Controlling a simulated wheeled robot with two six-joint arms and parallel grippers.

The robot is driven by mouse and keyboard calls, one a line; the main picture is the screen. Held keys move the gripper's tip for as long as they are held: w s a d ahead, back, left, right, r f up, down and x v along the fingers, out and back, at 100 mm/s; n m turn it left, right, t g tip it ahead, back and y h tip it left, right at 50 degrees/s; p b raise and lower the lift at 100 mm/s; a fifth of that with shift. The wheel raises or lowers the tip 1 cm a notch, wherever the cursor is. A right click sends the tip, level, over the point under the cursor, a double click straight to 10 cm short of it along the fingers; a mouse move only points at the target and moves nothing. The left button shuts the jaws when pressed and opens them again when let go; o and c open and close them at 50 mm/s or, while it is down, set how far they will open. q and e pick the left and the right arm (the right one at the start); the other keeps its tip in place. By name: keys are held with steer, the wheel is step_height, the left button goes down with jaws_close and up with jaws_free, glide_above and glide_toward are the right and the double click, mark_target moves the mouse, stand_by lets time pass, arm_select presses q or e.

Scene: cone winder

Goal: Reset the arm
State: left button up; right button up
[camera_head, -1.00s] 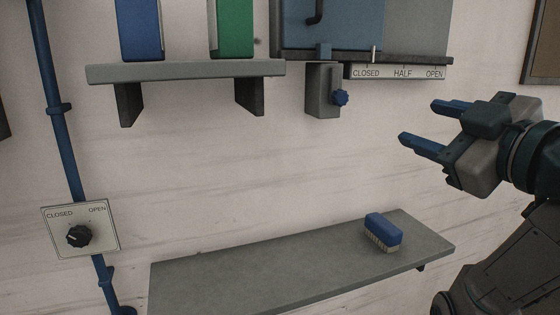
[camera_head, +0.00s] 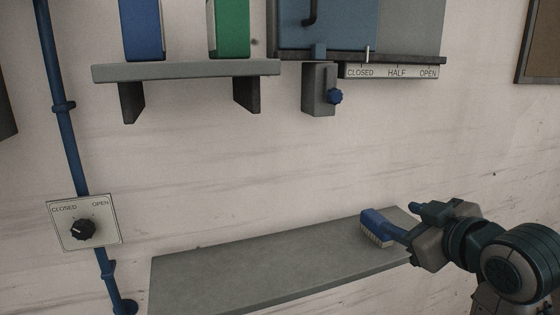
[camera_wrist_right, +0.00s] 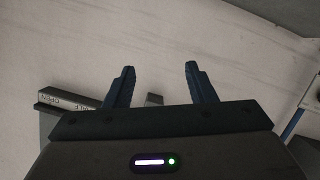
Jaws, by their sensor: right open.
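My right gripper (camera_head: 402,219) is at the right end of the lower shelf in the head view, beside the blue brush in the picture. Its jaws are open, and in the wrist view its two fingers (camera_wrist_right: 160,68) stand apart with nothing between them. The brush (camera_head: 373,227) lies on the shelf, bristles down, its right end partly covered by a finger. I cannot tell whether they touch. The brush does not show in the wrist view. My left gripper is out of view.
The lower grey shelf (camera_head: 230,275) is bare left of the brush. A dial plate (camera_head: 98,238) sits on a blue pipe at left. A box with a blue knob (camera_head: 335,97) hangs near the CLOSED/HALF/OPEN scale (camera_head: 390,72).

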steer(key=s+d+f+m+g+h, duration=0.1)
steer(key=s+f+m+g, duration=0.15)
steer(key=f, duration=1.05)
steer(key=s+d+f+m+g+h, duration=0.2)
steer(key=s+f+g, duration=0.15)
steer(key=f, duration=0.95)
steer(key=s+d+f+m+g+h, duration=0.25)
steer(key=s+f+g, duration=0.25)
steer(key=s+f, duration=1.4)
steer(key=s+d+f+g, duration=0.1)
steer(key=d+f, duration=0.2)
steer(key=f, duration=2.7)
steer(key=s+d+f+g, duration=0.1)
steer(key=s+f, duration=1.7)
steer(key=f, duration=0.1)
steer(key=shift+s+y+b, duration=0.25)
steer(key=shift+y+b, duration=0.15)
steer(key=shift+y, duration=0.05)
